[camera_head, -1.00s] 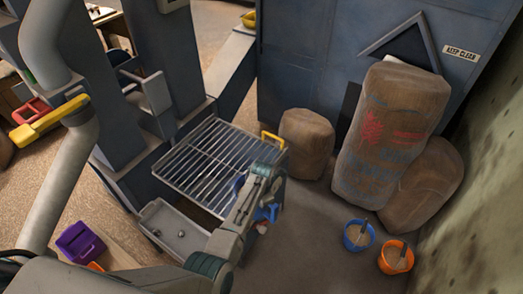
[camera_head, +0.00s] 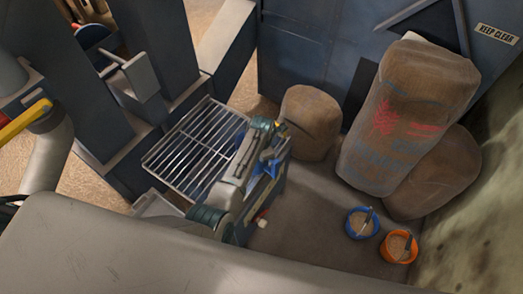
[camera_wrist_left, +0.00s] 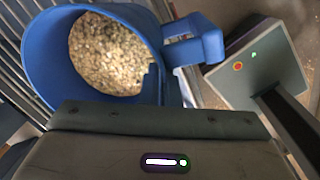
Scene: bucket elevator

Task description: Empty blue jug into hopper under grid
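The blue jug (camera_head: 270,165) is mostly hidden behind my left arm in the head view, at the right edge of the grid. In the left wrist view the blue jug (camera_wrist_left: 175,88) fills the upper left, its mouth towards the camera, with pale grain inside and its handle at the right. My left gripper (camera_head: 268,150) appears shut on the jug; its fingertips are hidden. The metal grid (camera_head: 190,155) lies left of the gripper; its bars also show left of the jug in the wrist view. The hopper under it is barely visible. My right gripper is out of view.
Brown sacks (camera_head: 405,115) lean on the blue wall behind. A pale tray (camera_head: 160,205) sits below the grid. Dark posts stand left of the grid.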

